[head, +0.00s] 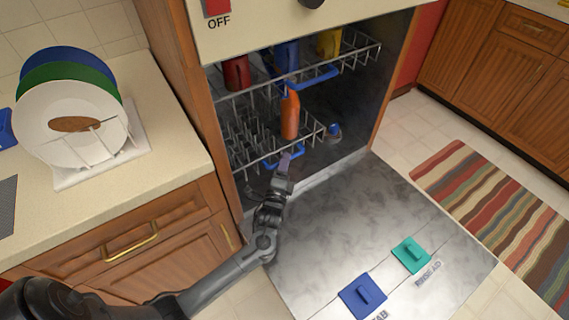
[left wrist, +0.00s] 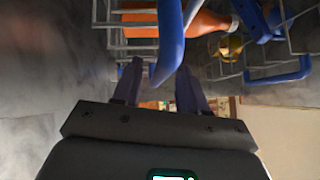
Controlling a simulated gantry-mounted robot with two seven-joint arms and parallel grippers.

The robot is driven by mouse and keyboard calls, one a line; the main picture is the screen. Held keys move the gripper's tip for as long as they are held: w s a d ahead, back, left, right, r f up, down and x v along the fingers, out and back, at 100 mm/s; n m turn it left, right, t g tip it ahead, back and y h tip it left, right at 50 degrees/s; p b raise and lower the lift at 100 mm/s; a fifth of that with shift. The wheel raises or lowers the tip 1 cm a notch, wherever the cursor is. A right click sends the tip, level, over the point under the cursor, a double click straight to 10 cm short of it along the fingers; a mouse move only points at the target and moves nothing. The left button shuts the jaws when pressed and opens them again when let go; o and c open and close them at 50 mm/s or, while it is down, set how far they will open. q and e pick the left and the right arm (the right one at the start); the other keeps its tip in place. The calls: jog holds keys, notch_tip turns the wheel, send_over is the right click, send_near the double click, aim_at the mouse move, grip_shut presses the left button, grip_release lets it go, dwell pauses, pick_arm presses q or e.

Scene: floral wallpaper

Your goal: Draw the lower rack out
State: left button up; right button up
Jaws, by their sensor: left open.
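The lower rack (head: 240,138) is a grey wire rack inside the open dishwasher, with a blue handle (head: 299,150) on its front. An orange bottle (head: 289,115) stands in this rack; it also shows in the left wrist view (left wrist: 207,22). My left gripper (head: 285,159) is at the rack's front, at the handle, and partly covers it. In the left wrist view its fingers (left wrist: 160,72) are apart, with the blue handle (left wrist: 171,40) between them in the picture. Whether they touch it cannot be told. My right gripper is not in view.
The dishwasher door (head: 350,225) lies open, with a blue (head: 362,294) and a teal (head: 411,255) dispenser lid. The upper rack (head: 345,62) holds cups above. A counter with a plate rack (head: 105,160) is at left; a striped rug (head: 500,220) is at right.

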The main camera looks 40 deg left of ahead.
pick_arm(q)
jog(key=shift+s, duration=0.1)
jog(key=shift+c, duration=0.9)
grip_shut()
jog(key=shift+d, duration=0.1)
